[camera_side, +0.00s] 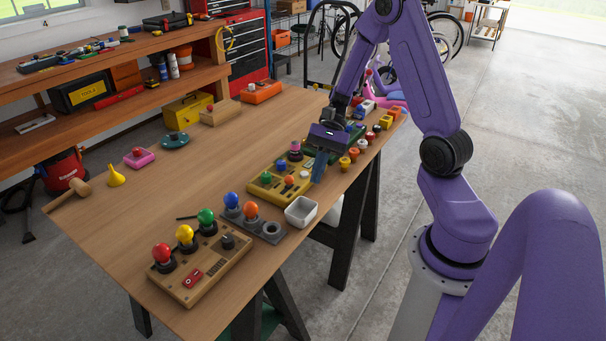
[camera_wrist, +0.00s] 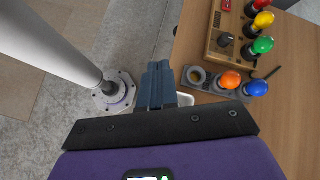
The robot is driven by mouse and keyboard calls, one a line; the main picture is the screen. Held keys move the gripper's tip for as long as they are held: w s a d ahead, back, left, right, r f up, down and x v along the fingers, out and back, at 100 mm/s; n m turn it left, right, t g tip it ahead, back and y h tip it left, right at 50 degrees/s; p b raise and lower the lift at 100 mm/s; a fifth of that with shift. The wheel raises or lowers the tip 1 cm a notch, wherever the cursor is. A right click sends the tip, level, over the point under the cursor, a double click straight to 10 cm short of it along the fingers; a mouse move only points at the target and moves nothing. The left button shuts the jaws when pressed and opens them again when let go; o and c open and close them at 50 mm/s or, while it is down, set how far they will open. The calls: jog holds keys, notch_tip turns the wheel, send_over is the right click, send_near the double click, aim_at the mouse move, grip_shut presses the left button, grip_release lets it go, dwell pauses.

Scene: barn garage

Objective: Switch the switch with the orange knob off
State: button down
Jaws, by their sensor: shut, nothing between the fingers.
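In the side view a yellow box (camera_side: 262,190) stands near the table's front edge with knobs on top. A small orange knob (camera_side: 289,181) sits on its front part, beside green (camera_side: 266,177), blue (camera_side: 281,166) and magenta (camera_side: 295,149) ones. Whether it is on or off is too small to tell. A larger orange bulb-shaped piece (camera_side: 251,209) stands on a grey plate (camera_side: 268,230); it also shows in the wrist view (camera_wrist: 230,79). My gripper (camera_side: 318,172) is shut and empty, above the box's right end, fingers downward. The wrist view shows its fingertips (camera_wrist: 157,68) together, away from the orange piece.
A wooden box with red, yellow and green bulb shapes (camera_side: 205,265) stands at the near end. A white bin (camera_side: 301,212) is beside the grey plate. Several small coloured items line the table's front edge at the far right. The table's middle (camera_side: 200,180) is clear.

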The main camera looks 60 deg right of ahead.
jog(key=w+d+f+m+t, duration=0.1)
jog(key=d+f+m+t, duration=0.2)
jog(key=d, duration=0.7)
jog(key=w+d+f+m+t, duration=0.1)
jog(key=d+f+m+t, duration=0.2)
jog(key=d+m+t, duration=0.5)
jog(key=d+m, duration=0.1)
jog(key=m, duration=0.2)
jog(key=shift+d+f, duration=0.15)
jog(key=shift+d, duration=0.25)
jog(key=shift+a, duration=0.1)
send_near(289, 181)
jog(key=x, duration=0.3)
jog(key=d+x, duration=0.1)
jog(key=x, duration=0.1)
jog(key=shift+w+a+f, duration=0.25)
jog(key=shift+w+f, duration=0.15)
jog(key=shift+w, duration=0.05)
jog(key=shift+a, duration=1.8)
